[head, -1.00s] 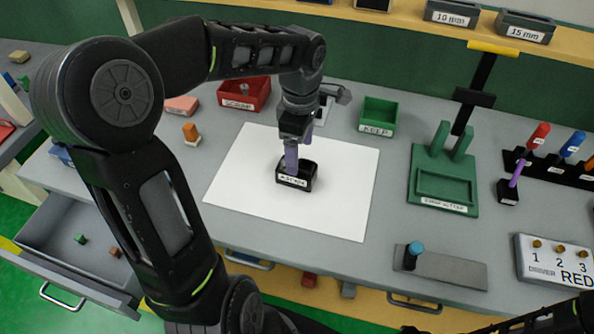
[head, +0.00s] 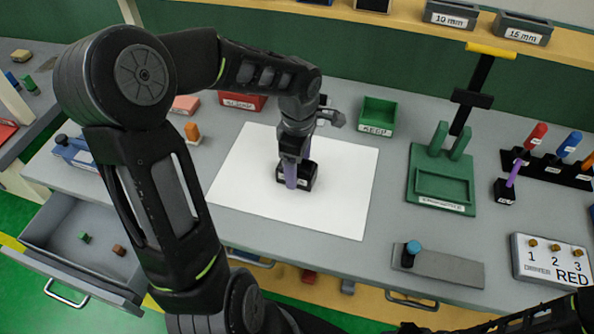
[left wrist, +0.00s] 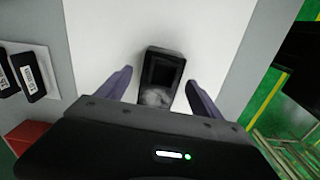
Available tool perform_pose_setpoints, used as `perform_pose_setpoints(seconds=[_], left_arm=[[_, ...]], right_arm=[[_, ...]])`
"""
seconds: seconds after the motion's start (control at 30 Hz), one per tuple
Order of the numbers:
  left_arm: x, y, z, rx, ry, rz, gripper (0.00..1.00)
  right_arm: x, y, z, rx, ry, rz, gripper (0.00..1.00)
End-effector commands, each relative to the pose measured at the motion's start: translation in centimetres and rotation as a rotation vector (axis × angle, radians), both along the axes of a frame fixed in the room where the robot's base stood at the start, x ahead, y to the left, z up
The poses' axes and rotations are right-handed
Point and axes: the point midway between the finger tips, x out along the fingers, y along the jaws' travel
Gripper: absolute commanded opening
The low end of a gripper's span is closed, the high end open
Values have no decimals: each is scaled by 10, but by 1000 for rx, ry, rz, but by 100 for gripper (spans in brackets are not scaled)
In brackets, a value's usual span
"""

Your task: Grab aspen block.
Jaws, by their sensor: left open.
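A small black block-like box (head: 310,178) with a white label on its front stands on the white sheet (head: 345,200). A finger covers most of the label, so I cannot read it now. In the left wrist view the box (left wrist: 163,70) has a dark recess and a greyish rounded patch at its near end. My left gripper (head: 291,173) has purple fingers and is low over the sheet at the box. In the left wrist view the open fingers (left wrist: 160,92) stand apart to either side of the box's near end, with gaps. My right gripper is not seen.
A green KEEP bin (head: 378,115) and a red bin (head: 243,101) stand behind the sheet. A green fixture (head: 442,180) is to the right, with a grey plate (head: 450,268) in front. An open drawer (head: 75,250) holds small blocks. The sheet around the box is clear.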

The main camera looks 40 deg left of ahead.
Motion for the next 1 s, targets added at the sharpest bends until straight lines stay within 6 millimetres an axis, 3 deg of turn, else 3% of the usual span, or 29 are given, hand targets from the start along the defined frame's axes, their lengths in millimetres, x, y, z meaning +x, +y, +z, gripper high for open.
perform_pose_setpoints(seconds=[0.33,1.0], left_arm=[[0,0,0,0,0,0,76],[0,0,0,0,0,0,21]], right_arm=[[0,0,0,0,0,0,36],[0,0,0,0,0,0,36]])
